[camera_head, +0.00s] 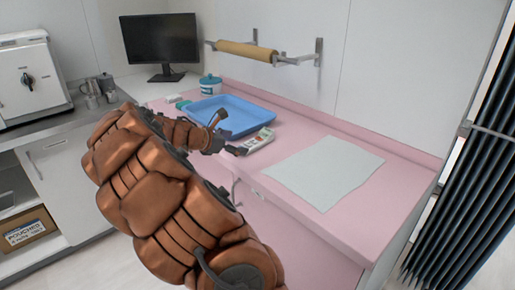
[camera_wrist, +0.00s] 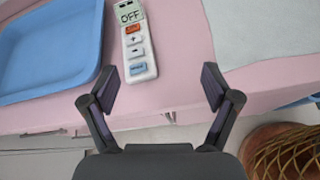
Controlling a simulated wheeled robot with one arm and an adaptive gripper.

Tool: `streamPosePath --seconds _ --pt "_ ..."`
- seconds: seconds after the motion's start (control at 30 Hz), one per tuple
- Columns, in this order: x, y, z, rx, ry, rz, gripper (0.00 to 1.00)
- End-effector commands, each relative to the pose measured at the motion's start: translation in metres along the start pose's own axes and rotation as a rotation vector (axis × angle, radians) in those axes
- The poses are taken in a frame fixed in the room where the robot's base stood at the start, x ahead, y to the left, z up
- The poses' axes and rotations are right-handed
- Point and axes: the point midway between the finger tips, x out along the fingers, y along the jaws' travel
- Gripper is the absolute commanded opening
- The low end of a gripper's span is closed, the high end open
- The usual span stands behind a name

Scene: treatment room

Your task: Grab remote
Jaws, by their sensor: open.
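The remote (camera_wrist: 138,48) is a slim white handset with a small screen reading OFF and a column of orange, grey and blue buttons. It lies on the pink counter (camera_wrist: 183,50), just right of the blue tray. In the wrist view it is ahead of my gripper (camera_wrist: 162,86), nearer the left finger, and its near end reaches toward the gap between the fingers. My gripper is open and empty, with nothing between its fingertips. In the head view the remote (camera_head: 259,139) shows beside my gripper (camera_head: 229,134), partly hidden by it.
The blue tray (camera_head: 206,108) lies left of the remote, and a pale sheet (camera_head: 325,170) lies to its right. A white tub with a teal lid (camera_head: 210,85) stands behind the tray. A paper roll (camera_head: 247,51) hangs on the wall, and a monitor (camera_head: 160,40) stands farther left.

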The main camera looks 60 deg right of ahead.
Motion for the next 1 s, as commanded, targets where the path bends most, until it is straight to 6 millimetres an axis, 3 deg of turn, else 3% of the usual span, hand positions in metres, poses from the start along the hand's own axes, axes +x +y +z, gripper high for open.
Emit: streamPosePath --seconds 0.03,0.1,0.3,0.77,1.0 --pt "0.015 0.008 -0.01 -0.06 -0.018 0.012 0.88" --pt "0.028 0.02 -0.018 -0.134 -0.037 0.031 0.88" --pt "0.045 0.038 -0.028 -0.249 -0.067 0.063 0.88" --pt "0.079 0.041 -0.028 -0.262 -0.07 0.064 0.88" --pt "0.107 0.043 -0.029 -0.261 -0.07 0.066 0.88"
